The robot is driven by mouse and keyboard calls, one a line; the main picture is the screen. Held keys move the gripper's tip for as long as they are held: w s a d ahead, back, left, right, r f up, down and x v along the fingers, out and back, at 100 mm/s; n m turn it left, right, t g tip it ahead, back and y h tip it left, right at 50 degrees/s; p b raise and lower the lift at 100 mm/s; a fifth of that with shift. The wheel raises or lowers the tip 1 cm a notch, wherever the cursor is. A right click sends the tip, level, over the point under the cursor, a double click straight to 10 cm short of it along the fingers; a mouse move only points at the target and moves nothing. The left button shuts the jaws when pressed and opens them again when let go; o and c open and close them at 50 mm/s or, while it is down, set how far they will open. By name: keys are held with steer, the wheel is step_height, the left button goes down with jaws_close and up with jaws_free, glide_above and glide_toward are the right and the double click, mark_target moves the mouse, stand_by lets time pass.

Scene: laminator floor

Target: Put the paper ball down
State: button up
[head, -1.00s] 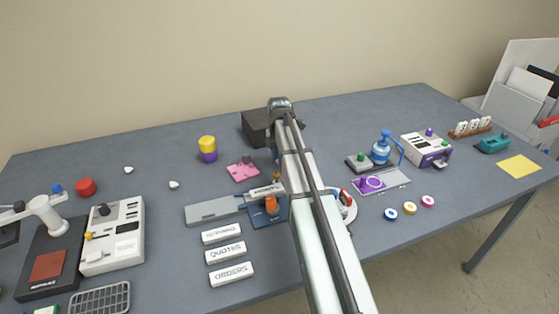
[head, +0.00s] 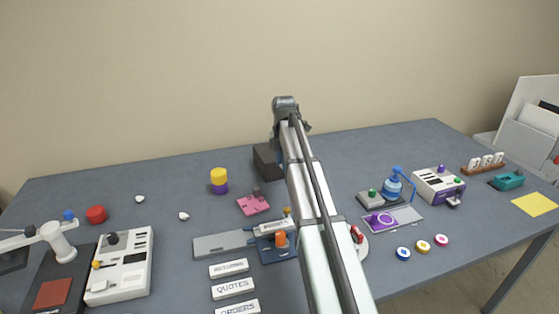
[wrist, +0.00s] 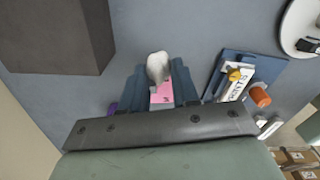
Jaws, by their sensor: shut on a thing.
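A crumpled white paper ball (wrist: 158,66) is between the fingertips of my gripper (wrist: 160,72) in the wrist view. The gripper is shut on it, above the grey table. Below it, partly hidden by the fingers, is a pink device (wrist: 162,94). In the head view my arm reaches away over the table; its far end shows, but the fingers and the held ball are hidden. Two other small white paper balls lie on the table at the left, one further left (head: 140,199) and one nearer the middle (head: 184,216).
A dark box (head: 266,160) stands at the back, also in the wrist view (wrist: 60,35). A yellow-and-purple cylinder (head: 219,181) is left of it. A blue device with an orange knob (head: 281,240) sits beside my arm. Bare table (head: 170,180) lies around the loose balls.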

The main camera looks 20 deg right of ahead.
step_height(320, 180, up, 8)
glide_above(269, 149)
steer(key=shift+w+d+f, duration=0.1)
steer(key=shift+w+f, duration=0.05)
steer(key=shift+f, duration=5.05)
steer(key=o, duration=1)
steer(key=shift+f, duration=0.1)
step_height(269, 149, up, 12)
steer(key=shift+o, duration=0.6)
